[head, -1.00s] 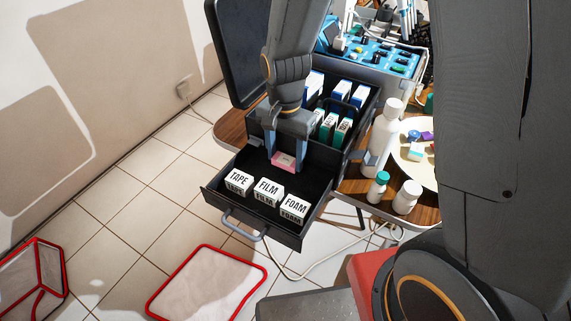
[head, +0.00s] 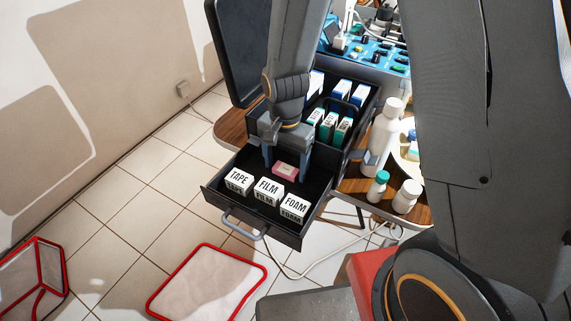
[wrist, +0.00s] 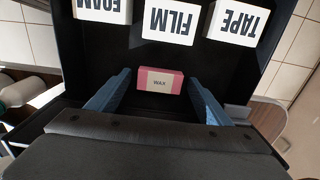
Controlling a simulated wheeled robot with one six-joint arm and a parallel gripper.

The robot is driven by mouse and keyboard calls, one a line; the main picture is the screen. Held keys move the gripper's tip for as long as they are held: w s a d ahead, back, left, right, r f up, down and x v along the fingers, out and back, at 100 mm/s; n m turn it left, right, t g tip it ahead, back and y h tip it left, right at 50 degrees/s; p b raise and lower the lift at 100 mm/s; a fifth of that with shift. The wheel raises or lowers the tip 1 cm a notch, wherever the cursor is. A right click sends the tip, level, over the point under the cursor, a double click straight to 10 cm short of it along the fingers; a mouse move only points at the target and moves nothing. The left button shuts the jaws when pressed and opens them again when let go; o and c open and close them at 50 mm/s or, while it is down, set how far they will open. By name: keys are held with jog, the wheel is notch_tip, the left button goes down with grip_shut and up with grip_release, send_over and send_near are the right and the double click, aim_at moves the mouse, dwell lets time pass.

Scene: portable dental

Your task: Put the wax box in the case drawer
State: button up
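The pink and white wax box (head: 286,170) is inside the open black case drawer (head: 218,195), behind the row of labelled boxes. It appears to rest on the drawer floor. My gripper (head: 286,172) reaches down into the drawer with one blue finger on each side of the box.
White boxes marked TAPE (head: 238,181), FILM (head: 268,190) and FOAM (head: 294,206) stand along the drawer front. The upper case compartment (head: 368,108) holds several cartons. A tall white bottle (head: 382,138) and smaller bottles (head: 407,197) stand on the table to the right.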

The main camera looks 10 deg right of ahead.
aim_at(286, 170)
jog(key=shift+r, duration=0.1)
notch_tip(286, 170, up, 12)
jog(key=shift+b, duration=0.3)
dwell(0.3)
jog(key=shift+s, duration=0.1)
dwell(0.3)
